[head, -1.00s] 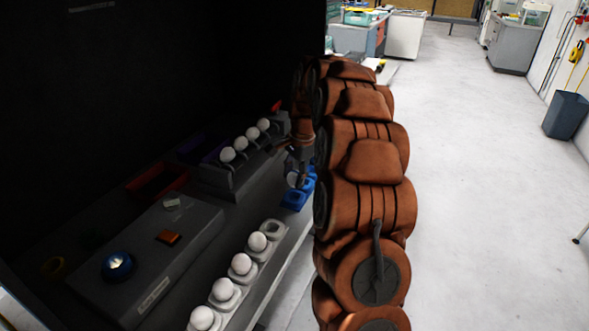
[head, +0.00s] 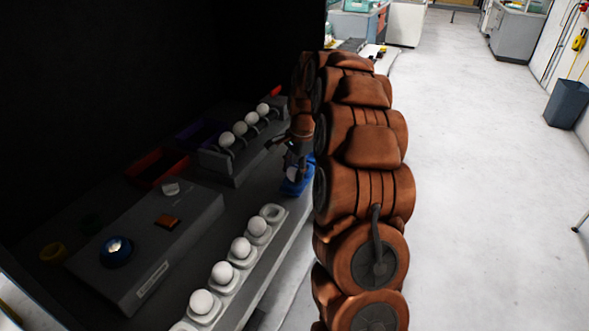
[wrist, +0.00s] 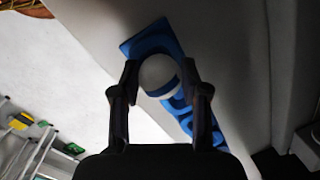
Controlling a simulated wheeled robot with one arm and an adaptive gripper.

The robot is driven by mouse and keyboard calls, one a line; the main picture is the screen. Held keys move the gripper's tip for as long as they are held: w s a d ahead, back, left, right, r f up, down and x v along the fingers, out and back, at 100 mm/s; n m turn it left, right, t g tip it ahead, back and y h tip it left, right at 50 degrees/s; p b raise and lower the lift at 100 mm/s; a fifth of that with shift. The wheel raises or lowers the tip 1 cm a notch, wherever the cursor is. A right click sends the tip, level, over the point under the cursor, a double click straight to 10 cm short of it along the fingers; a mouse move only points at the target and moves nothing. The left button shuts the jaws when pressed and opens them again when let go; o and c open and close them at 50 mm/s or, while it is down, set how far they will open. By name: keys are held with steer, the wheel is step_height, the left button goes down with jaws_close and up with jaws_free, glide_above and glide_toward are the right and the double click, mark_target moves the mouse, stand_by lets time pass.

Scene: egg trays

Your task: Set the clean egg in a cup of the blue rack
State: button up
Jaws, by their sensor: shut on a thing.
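My gripper (wrist: 160,78) is shut on a white egg (wrist: 158,70), one finger on each side of it. In the wrist view the egg lies in front of the blue rack (wrist: 148,43), whose cups run on to the lower right. A blue band crosses the egg's lower part. In the head view my gripper (head: 295,168) points down at the blue rack (head: 290,188) by the table's right edge. The held egg (head: 292,173) shows faintly there, just over the rack. I cannot tell whether it touches a cup. My arm hides part of the rack.
Several white eggs sit in white cups along the front edge; the far white cup (head: 271,212) is empty. A grey holder (head: 228,168) with several eggs stands behind. A grey box (head: 150,245) carries a round blue-rimmed thing (head: 116,252). A red bin (head: 155,166) is at left.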

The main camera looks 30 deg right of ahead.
steer(key=shift+f, duration=0.35)
stand_by(0.3)
steer(key=o, duration=0.7)
steer(key=shift+o, duration=0.2)
steer(key=r, duration=0.7)
steer(key=d+r, duration=0.1)
steer(key=r, duration=0.2)
steer(key=shift+s+r, duration=0.3)
steer(key=shift+s, duration=0.1)
steer(key=shift+s+d+r, duration=0.1)
steer(key=shift+r, duration=0.55)
